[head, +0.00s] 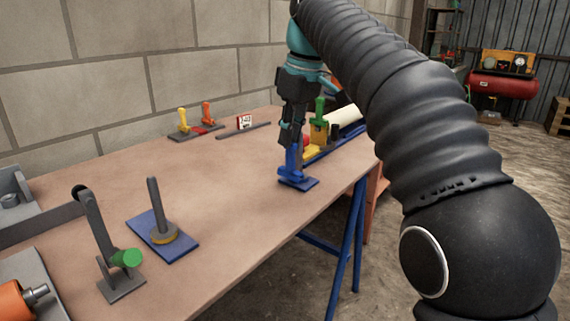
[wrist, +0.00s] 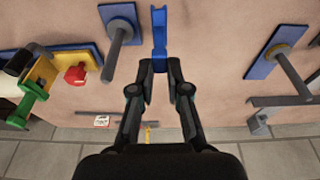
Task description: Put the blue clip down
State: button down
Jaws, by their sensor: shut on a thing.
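The blue clip (head: 291,160) is upright between the fingertips of my gripper (head: 290,140), which points down over the right part of the table. In the wrist view the clip (wrist: 160,30) lies between the two shut fingertips (wrist: 160,68). A blue plate with a grey post (wrist: 122,28) is beside the clip in the wrist view, and the two look apart there. In the head view this plate (head: 305,185) shows just below the clip, and its post is hidden. I cannot tell whether the clip touches the plate.
A second blue plate (head: 185,243) with a post and yellow ring lies nearer, beside a grey lever with a green knob (head: 125,258). Behind my gripper is a yellow block with a green handle (head: 319,130). A small sign (head: 245,122) stands at the back. The middle tabletop (head: 225,175) is clear.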

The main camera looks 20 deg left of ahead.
aim_at(290, 170)
jog(key=shift+s+d+b+x, duration=0.15)
jog(key=shift+b+x, duration=0.15)
jog(key=shift+x, duration=0.45)
jog(key=shift+d+b+x, duration=0.15)
jog(key=shift+b+x, duration=0.15)
jog(key=shift+x, duration=0.45)
jog(key=shift+s+d+b+x, duration=0.15)
jog(key=shift+b+x, duration=0.15)
jog(key=shift+x, duration=0.5)
jog(key=shift+f, duration=0.25)
jog(key=c, duration=1.2)
grip_release()
jog(key=shift+o, duration=0.2)
jog(key=shift+r, duration=0.1)
jog(key=p+v, duration=0.5)
jog(key=v, duration=0.7)
